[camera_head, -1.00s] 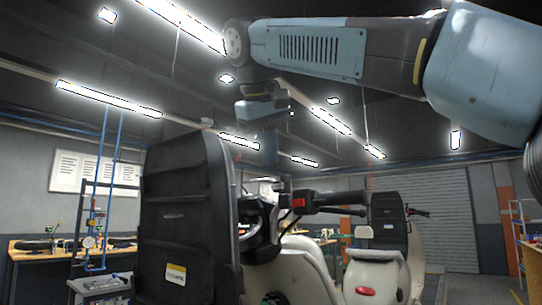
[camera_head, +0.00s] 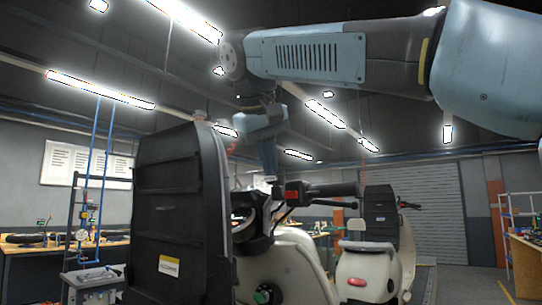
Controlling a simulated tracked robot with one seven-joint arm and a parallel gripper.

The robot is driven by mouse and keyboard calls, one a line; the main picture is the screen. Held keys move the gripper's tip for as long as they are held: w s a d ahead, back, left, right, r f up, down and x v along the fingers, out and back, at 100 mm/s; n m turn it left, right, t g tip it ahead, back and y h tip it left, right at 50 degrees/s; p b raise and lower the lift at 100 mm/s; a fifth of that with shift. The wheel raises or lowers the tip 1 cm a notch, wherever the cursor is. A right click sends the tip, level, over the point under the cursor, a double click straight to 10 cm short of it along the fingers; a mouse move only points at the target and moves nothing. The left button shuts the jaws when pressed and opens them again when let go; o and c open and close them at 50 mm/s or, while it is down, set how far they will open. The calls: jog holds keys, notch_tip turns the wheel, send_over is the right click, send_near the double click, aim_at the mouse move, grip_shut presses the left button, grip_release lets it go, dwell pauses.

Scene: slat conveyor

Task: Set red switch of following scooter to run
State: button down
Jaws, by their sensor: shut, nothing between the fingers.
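The near scooter (camera_head: 290,268) is cream, with a black ribbed rear panel (camera_head: 180,212) at its left. Its dark handlebar (camera_head: 335,189) points right. The red switch (camera_head: 293,190) sits at the inner end of the grip; its setting is too small to read. My gripper (camera_head: 271,184) hangs down from the arm just left of the red switch, close to the handlebar. Its fingers look shut and empty; their tips are small and dark, and I cannot tell whether they touch anything. A second cream scooter (camera_head: 367,268) stands farther back.
A workbench (camera_head: 30,262) and a grey cart (camera_head: 93,283) with a blue pipe frame stand at the left. Another bench (camera_head: 525,262) is at the right. A grey roller door (camera_head: 432,215) closes the back. Open floor shows at right.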

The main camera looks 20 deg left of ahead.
aim_at(291, 195)
jog(key=shift+w+d+f, duration=0.45)
jog(key=shift+w+f, duration=0.4)
jog(key=shift+w, duration=0.3)
jog(key=shift+w+d+f, duration=0.4)
jog(key=shift+w+f, duration=0.5)
jog(key=shift+w, duration=0.3)
jog(key=shift+w+d+f, duration=0.45)
jog(key=shift+w+f, duration=0.4)
jog(key=shift+w, duration=0.3)
jog(key=shift+a, duration=0.1)
